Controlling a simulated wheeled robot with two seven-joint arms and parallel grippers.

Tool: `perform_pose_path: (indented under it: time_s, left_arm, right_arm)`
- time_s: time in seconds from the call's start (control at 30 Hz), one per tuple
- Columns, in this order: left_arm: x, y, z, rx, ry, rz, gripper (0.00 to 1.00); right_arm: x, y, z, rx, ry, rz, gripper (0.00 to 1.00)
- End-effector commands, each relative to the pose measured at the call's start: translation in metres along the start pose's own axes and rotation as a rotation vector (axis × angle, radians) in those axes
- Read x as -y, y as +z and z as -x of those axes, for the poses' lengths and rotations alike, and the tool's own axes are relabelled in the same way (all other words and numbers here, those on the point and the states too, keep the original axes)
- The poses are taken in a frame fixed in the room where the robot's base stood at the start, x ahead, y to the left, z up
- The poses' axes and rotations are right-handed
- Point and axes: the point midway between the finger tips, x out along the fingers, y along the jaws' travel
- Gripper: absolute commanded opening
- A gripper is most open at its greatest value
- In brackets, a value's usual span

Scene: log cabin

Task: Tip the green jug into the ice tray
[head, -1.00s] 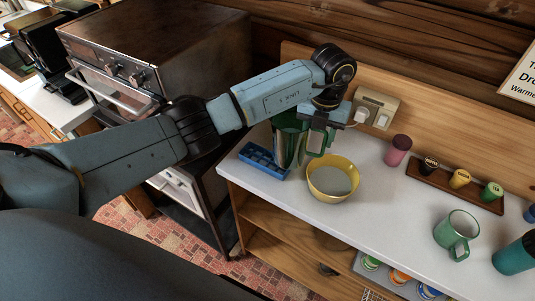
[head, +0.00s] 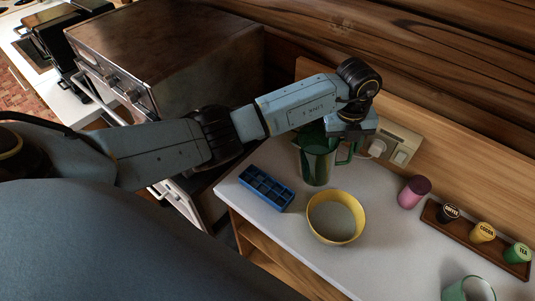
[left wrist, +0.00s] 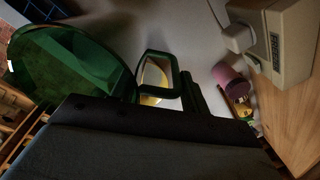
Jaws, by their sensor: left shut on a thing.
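The green jug (head: 316,166) is upright near the back of the white counter. Whether its base touches the counter is hard to tell. My left gripper (head: 347,138) is above its right side, shut on the handle. The left wrist view shows the jug's open rim (left wrist: 62,62) and its handle (left wrist: 162,76) close to the gripper; the fingertips are mostly hidden. The blue ice tray (head: 246,178) lies on the counter to the left of the jug and apart from it. My right gripper is not in view.
A wall socket (head: 402,148) is behind, and an oven (head: 165,50) stands left.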

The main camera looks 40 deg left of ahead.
Motion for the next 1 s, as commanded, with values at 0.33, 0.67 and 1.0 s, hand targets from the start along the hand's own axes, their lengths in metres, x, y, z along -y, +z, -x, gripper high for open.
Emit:
perform_pose_path:
  time_s: [0.33,0.67,1.0]
  left_arm:
    - [-0.029,-0.001,0.002,0.014,-0.281,0.000,0.00]
    - [-0.054,-0.002,0.011,0.024,-0.490,-0.001,0.00]
    - [-0.071,-0.003,0.006,0.031,-0.616,-0.002,0.00]
  right_arm:
    - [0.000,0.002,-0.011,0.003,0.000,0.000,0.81]
    - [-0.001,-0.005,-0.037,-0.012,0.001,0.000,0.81]
    - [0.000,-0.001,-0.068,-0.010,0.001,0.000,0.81]
